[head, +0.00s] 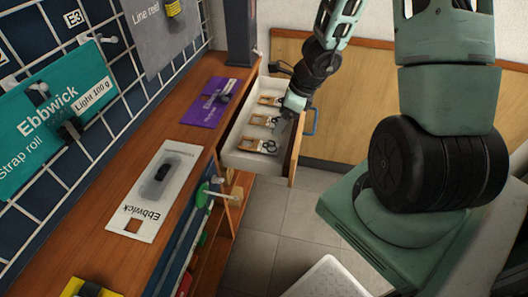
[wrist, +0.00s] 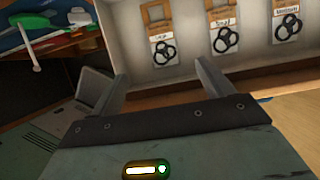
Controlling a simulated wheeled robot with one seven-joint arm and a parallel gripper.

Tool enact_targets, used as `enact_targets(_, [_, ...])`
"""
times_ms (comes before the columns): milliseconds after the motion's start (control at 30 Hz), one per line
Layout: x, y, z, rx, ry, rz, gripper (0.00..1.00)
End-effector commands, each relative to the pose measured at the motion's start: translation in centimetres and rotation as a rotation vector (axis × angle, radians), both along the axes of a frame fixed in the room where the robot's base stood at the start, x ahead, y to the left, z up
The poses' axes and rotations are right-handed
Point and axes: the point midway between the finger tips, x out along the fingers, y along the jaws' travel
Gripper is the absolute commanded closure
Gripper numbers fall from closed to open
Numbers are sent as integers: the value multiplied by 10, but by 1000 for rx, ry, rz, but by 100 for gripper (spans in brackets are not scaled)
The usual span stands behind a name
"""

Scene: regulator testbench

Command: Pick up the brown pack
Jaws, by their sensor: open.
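Three similar packs lie in a row in the open drawer (head: 240,159). Each has a brown end, a pale label and black rings. The nearest pack (head: 258,145), the middle pack (head: 264,120) and the far pack (head: 270,101) show in the head view. The wrist view shows them as a left pack (wrist: 159,32), a centre pack (wrist: 222,26) and a right pack (wrist: 285,22). I cannot tell which one is meant by the brown pack. My gripper (wrist: 160,84) is open and empty, its fingers apart from the packs. In the head view my gripper (head: 284,121) is over the drawer's right side.
The drawer front with a blue handle (head: 310,121) stands at the right. A wooden bench (head: 190,132) holds a purple pack (head: 217,101) and a white Ebbwick pack (head: 156,190). Green-handled tools (head: 205,195) hang at the bench edge. The tiled floor (head: 254,219) is clear.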

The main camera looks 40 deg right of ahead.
Motion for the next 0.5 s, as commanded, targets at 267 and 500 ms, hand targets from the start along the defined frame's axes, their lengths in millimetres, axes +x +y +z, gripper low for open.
enact_targets(267, [17,13,-56,-1,-1,5,20])
enact_targets(500, [23,18,-69,-2,-1,6,20])
